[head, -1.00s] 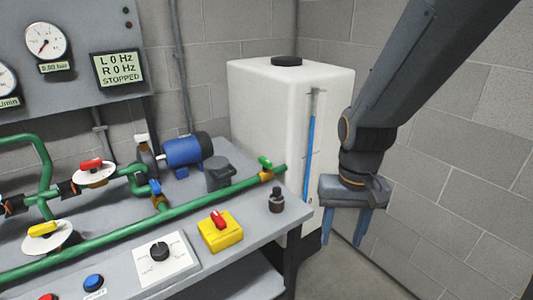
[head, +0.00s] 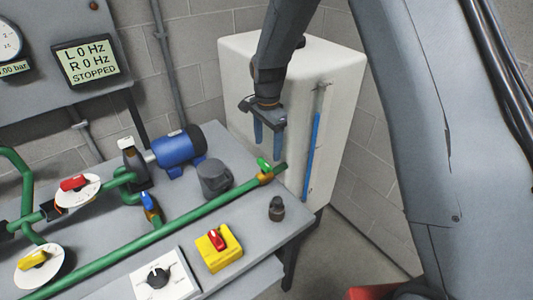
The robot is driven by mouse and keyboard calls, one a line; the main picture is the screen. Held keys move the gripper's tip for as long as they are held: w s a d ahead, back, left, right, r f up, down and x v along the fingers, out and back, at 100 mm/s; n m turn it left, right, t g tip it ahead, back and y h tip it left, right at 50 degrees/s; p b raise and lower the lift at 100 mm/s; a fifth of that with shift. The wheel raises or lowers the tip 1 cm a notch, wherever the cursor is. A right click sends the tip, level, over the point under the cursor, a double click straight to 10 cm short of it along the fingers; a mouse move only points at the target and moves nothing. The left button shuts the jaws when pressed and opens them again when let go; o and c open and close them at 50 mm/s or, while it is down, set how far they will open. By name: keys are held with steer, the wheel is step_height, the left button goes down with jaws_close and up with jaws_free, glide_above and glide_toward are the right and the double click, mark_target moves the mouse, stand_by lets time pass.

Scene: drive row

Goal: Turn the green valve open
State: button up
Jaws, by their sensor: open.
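The green valve (head: 264,164) is a small green handle on a brass body near the right end of the long green pipe, close to the bench's right edge. My gripper (head: 267,148) points down with its two blue fingers apart and empty. In the picture its fingertips sit just above the green handle. I cannot tell how far behind or above the handle they are, and no contact is clear. The handle shows in full, tilted up to the left.
A white tank (head: 338,85) with a blue level strip stands behind the gripper. A grey lidded pot (head: 213,178), a blue motor (head: 180,147), a dark knob (head: 277,208) and a yellow box with a red switch (head: 218,248) are nearby.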

mark_target(264, 162)
steer(key=f, duration=0.2)
steer(key=a+f+p, duration=0.1)
steer(key=f, duration=0.1)
steer(key=shift+s+a+f, duration=0.1)
steer(key=shift+s+f, duration=0.1)
steer(key=shift+f, duration=0.2)
steer(key=shift+f+p, duration=0.4)
steer(key=shift+f, duration=0.45)
